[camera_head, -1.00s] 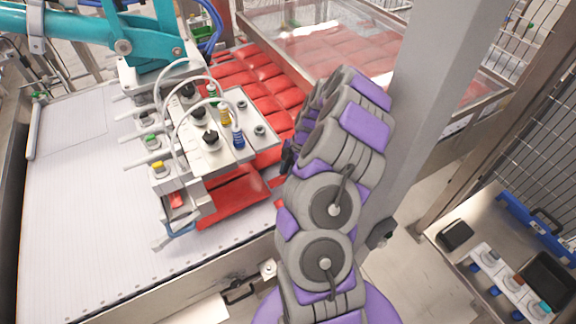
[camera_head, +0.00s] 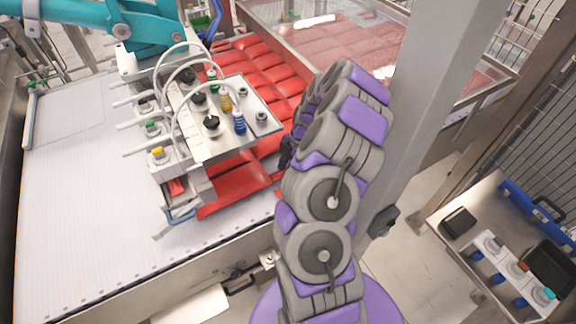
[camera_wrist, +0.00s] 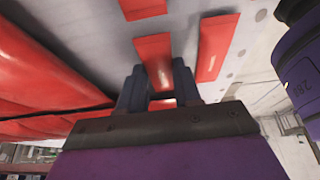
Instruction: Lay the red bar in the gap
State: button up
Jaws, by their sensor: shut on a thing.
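In the wrist view my gripper (camera_wrist: 158,85) has its two dark fingers on either side of a red bar (camera_wrist: 153,52) and is shut on it. The bar sticks out past the fingertips. A second red bar (camera_wrist: 216,45) shows apart to its right, and another red piece (camera_wrist: 143,9) at the top. In the head view my gripper (camera_head: 286,150) is a dark shape at the left of my arm, mostly hidden, and its held bar cannot be made out. I cannot clearly make out the gap.
The vacuum picker's plate (camera_head: 205,148), with hoses and coloured fittings, stands over the white belt (camera_head: 80,190). Red packs (camera_head: 262,75) lie in rows behind it. A grey post (camera_head: 430,110) stands right of my arm. A side table (camera_head: 455,262) holds containers at the right.

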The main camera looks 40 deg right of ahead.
jog(key=shift+a+f, duration=0.15)
jog(key=shift+a, duration=0.05)
jog(key=shift+d+f+b, duration=0.15)
jog(key=shift+d+b, duration=0.05)
jog(key=shift+b, duration=0.1)
jog(key=o, duration=0.8)
jog(key=shift+d, duration=0.25)
jog(key=o, duration=0.3)
jog(key=shift+a, duration=0.2)
jog(key=p+v, duration=0.2)
jog(key=v, duration=1.5)
jog(key=shift+d, duration=0.1)
